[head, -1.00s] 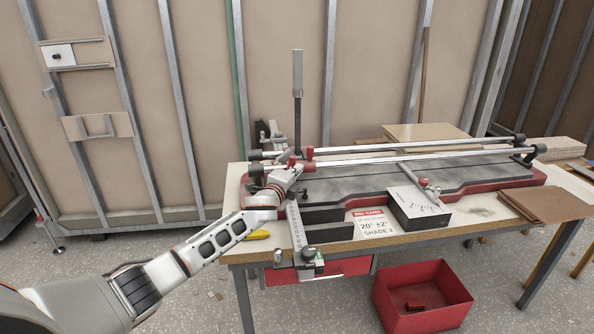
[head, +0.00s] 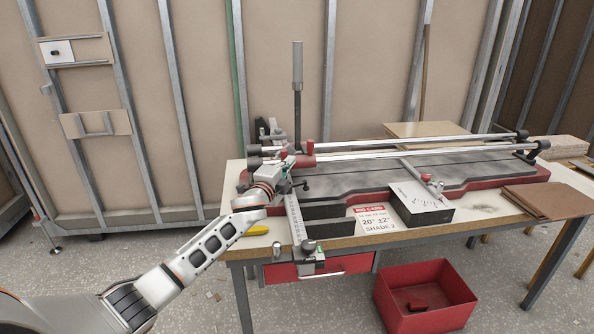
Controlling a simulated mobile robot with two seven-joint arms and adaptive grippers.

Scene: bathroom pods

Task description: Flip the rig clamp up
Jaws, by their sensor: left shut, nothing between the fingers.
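A bench rig with a red base (head: 500,190) and two long chrome rails (head: 420,146) lies on the table. An upright lever with a grey grip (head: 298,70) rises at its left end. I cannot tell for certain which part is the rig clamp. My left gripper (head: 287,170) is at the rig's left end, by the red and black fittings. Its fingers are small and partly hidden; it is shut and empty. My right gripper is out of view.
A white card with a red heading (head: 375,219) and a dark gauge block (head: 422,207) lie in front of the rig. A yellow object (head: 257,230) lies near my left forearm. A red bin (head: 425,310) stands on the floor. Brown boards (head: 548,201) lie at the right.

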